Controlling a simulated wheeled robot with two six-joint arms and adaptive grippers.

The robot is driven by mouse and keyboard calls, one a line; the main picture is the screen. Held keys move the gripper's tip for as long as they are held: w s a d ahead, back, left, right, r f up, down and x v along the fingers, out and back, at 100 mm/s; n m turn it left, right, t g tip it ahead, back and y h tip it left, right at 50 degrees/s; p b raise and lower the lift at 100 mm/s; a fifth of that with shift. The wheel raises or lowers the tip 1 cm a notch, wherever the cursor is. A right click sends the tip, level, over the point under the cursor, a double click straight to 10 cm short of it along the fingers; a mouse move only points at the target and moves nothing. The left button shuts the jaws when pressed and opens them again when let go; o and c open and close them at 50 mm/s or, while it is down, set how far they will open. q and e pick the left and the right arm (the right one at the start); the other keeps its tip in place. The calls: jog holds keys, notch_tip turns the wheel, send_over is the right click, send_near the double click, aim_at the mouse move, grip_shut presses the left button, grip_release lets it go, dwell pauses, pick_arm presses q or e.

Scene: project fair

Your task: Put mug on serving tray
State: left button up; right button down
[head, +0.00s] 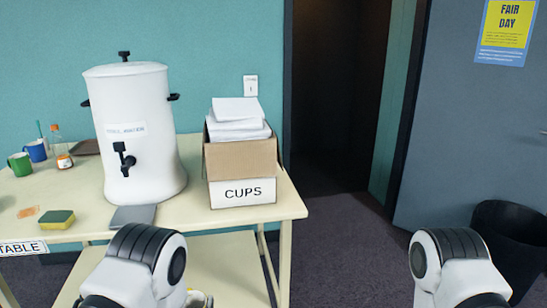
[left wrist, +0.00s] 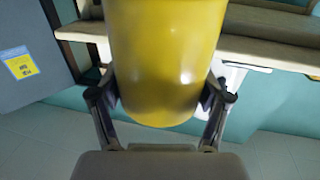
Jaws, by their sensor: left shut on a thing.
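A yellow mug (left wrist: 165,50) fills the upper middle of the left wrist view, close to the camera. My left gripper (left wrist: 162,92) is shut on it, with one finger on each side. In the head view the gripper is mostly hidden behind my left arm at the bottom. A flat brown thing (head: 86,147), perhaps the serving tray, lies at the back of the table, partly hidden by the white urn. My right arm shows at the lower right of the head view, but its gripper is out of view.
The pale table (head: 180,208) holds the urn (head: 133,120), a box marked CUPS (head: 243,190) with papers, a sponge (head: 56,219), a green mug (head: 20,164), a blue mug (head: 36,150) and a bottle (head: 61,150). A black bin (head: 512,245) stands right. Floor beside the table is clear.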

pick_arm(q)
notch_tip(320, 180, up, 2)
jog(key=shift+s+d+r, duration=0.1)
jog(key=shift+s+r, duration=0.05)
jog(key=shift+r, duration=0.05)
jog(key=s+r, duration=0.1)
jog(key=s, duration=0.1)
jog(key=s+r, duration=0.1)
jog(key=s, duration=0.1)
jog(key=shift+r, duration=0.15)
